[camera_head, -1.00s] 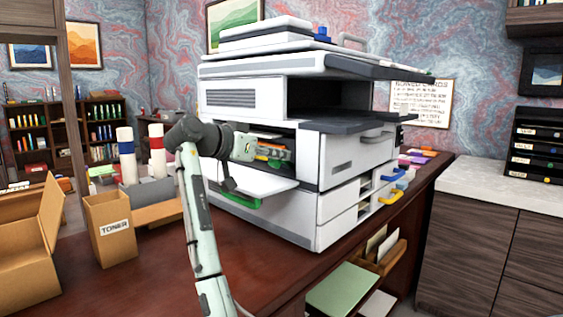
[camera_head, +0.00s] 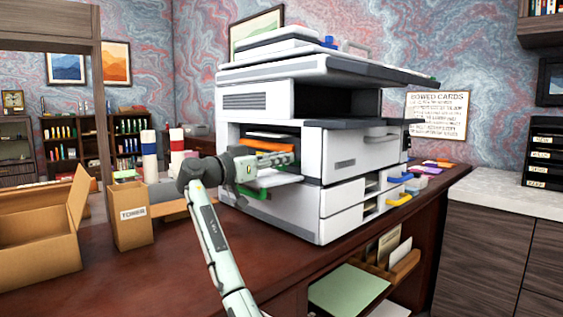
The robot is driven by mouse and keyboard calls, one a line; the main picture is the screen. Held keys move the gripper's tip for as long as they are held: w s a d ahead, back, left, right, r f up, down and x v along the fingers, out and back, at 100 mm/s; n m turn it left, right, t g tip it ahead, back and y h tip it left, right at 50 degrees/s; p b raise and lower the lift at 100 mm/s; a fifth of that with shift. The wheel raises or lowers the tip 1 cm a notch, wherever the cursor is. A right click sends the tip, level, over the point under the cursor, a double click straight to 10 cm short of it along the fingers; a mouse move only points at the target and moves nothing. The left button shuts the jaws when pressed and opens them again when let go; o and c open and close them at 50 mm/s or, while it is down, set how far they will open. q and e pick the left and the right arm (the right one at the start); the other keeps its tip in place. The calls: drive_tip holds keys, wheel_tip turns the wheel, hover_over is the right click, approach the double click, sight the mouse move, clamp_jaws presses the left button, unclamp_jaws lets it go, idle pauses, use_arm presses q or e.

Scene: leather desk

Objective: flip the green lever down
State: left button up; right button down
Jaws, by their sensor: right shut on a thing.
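The white printer (camera_head: 345,195) stands on the desk with its left side open and a flap (camera_head: 274,180) folded down. My right gripper (camera_head: 284,158) reaches into the opening above the flap, its fingers closed together. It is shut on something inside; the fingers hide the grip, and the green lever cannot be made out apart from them. An orange part (camera_head: 268,143) shows just above the fingers. A green tab (camera_head: 258,193) sits low at the flap's outer edge, below my gripper. My left gripper is not in view.
An open cardboard box (camera_head: 40,240) and a toner box (camera_head: 131,215) stand left of my arm. Red-banded and blue-banded rolls are behind them. Blue and yellow (camera_head: 399,200) handles jut from the printer's right side. The desk in front is clear.

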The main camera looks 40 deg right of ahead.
idle(0.4)
drive_tip(key=c, duration=1.7)
unclamp_jaws()
drive_tip(key=a, duration=0.8)
drive_tip(key=s+a, duration=0.1)
drive_tip(key=a, duration=0.3)
drive_tip(key=shift+f, duration=0.25)
